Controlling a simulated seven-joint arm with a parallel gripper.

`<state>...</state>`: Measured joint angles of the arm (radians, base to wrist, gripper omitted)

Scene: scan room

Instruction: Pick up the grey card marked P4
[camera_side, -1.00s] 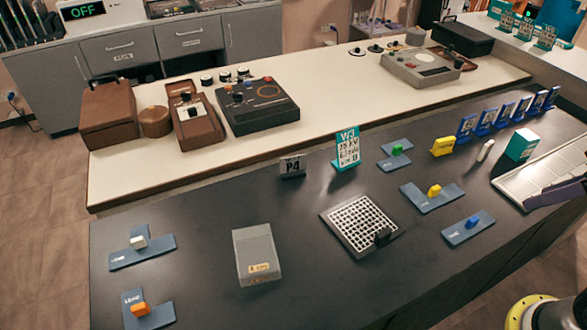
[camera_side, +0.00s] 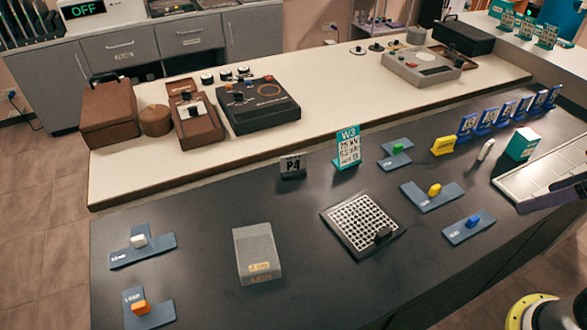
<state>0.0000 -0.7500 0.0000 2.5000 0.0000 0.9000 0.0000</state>
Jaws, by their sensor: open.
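The grey card marked P4 (camera_side: 292,166) stands upright in a dark holder near the far edge of the dark counter, left of the teal W3 card (camera_side: 347,147). Its P4 marking faces the camera. Nothing touches it from above, and the counter in front of it is bare. My gripper cannot be made out in this view. A yellow-rimmed round part at the bottom right corner appears to be my base.
A grey box (camera_side: 257,253) and a perforated tray (camera_side: 362,222) stand nearer on the dark counter. Blue plates with coloured blocks lie left and right. Several blue cards (camera_side: 507,111) stand at the far right. A cream bench (camera_side: 330,110) with instruments runs behind.

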